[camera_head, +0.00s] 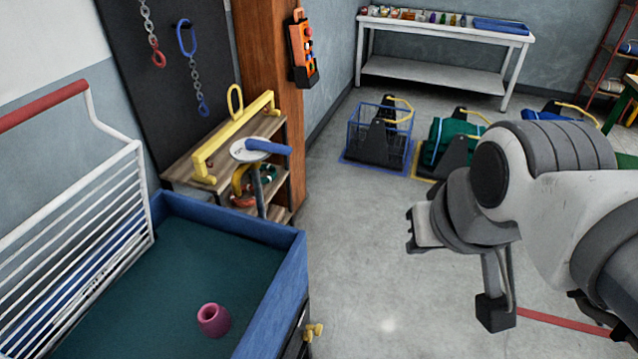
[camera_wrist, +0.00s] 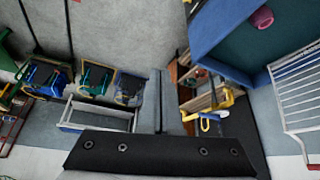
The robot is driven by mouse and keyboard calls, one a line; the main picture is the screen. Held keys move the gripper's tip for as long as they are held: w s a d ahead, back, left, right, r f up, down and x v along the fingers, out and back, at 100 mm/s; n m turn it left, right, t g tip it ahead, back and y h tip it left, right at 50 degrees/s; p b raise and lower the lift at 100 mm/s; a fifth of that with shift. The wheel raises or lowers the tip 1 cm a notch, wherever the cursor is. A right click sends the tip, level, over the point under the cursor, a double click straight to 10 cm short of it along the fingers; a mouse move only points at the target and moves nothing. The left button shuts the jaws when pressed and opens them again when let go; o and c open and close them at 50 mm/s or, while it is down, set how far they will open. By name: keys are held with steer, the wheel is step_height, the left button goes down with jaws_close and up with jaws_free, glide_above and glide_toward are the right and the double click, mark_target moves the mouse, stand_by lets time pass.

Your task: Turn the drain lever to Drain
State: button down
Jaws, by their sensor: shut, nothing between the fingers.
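A blue-handled lever (camera_head: 268,147) sits on a round white plate (camera_head: 246,152) on top of a post, beside the far wall of the blue tank. Its handle points right; any lettering on the plate is too small to read. A yellow tap-like fitting (camera_head: 314,331) is on the tank's right outer side. I cannot tell for certain which is the drain lever. My gripper (camera_head: 410,230) is shut and empty, in the air over the floor, right of the tank and apart from both. In the wrist view its fingers (camera_wrist: 160,74) are together.
The blue-walled tank (camera_head: 284,290) holds a pink pot (camera_head: 214,320); a white rack (camera_head: 70,215) stands at its left. Behind are a wooden shelf with a yellow lifting bar (camera_head: 235,137) and an orange remote (camera_head: 302,48). Floor (camera_head: 350,240) between tank and arm is clear.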

steer(key=w+a+f+n+g+y+b, duration=0.1)
steer(key=w+a+f+n+g+b, duration=0.25)
steer(key=w+f, duration=0.7)
steer(key=w+f+n+g+b, duration=0.2)
steer(key=w+f+n+b, duration=0.3)
steer(key=w+f, duration=0.6)
steer(key=w+a+f+n+g+b, duration=0.1)
steer(key=w+f+b, duration=0.1)
steer(key=f, duration=0.8)
steer(key=w+a+f+n+g+b, duration=0.1)
steer(key=w+f+b, duration=0.1)
steer(key=f, duration=0.9)
steer(key=w+a+f+n+g+b, duration=0.1)
steer(key=w+f+n+b, duration=0.1)
steer(key=f, duration=0.9)
steer(key=shift+w+f+y+b, duration=0.25)
steer(key=shift+w+y+b, duration=0.15)
steer(key=shift+w+b, duration=0.35)
steer(key=shift+a, duration=0.1)
